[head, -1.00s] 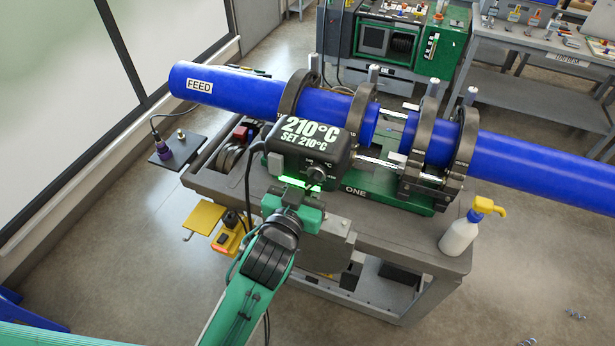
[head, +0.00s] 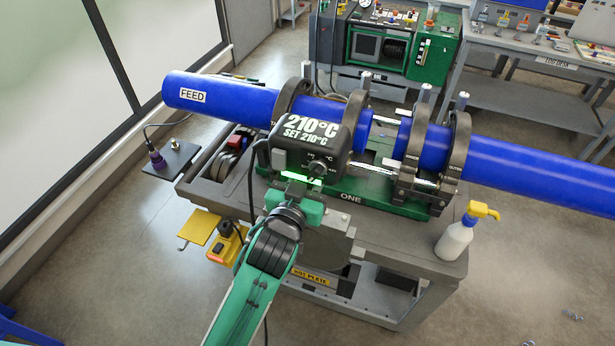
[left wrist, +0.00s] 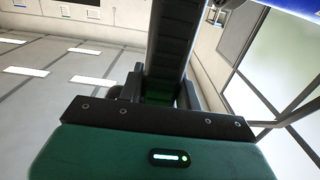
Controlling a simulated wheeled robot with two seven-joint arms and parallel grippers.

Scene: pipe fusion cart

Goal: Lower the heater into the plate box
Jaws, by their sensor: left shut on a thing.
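The heater (head: 306,148) is a dark box with a 210°C display, in the middle of the head view. Its grey plate (head: 328,243) shows below it, at the cart's front side. My left gripper (head: 297,190) is shut on the heater's handle, with a green light glowing beside it. In the left wrist view the fingers (left wrist: 160,92) close around a dark upright part. My right gripper is not in view.
Blue pipes (head: 540,172) lie in black clamps on the cart (head: 390,245), behind the heater. A spray bottle (head: 456,240) stands at the cart's right corner. A yellow plate (head: 199,226) and a yellow-orange switch box (head: 226,243) hang at the left front.

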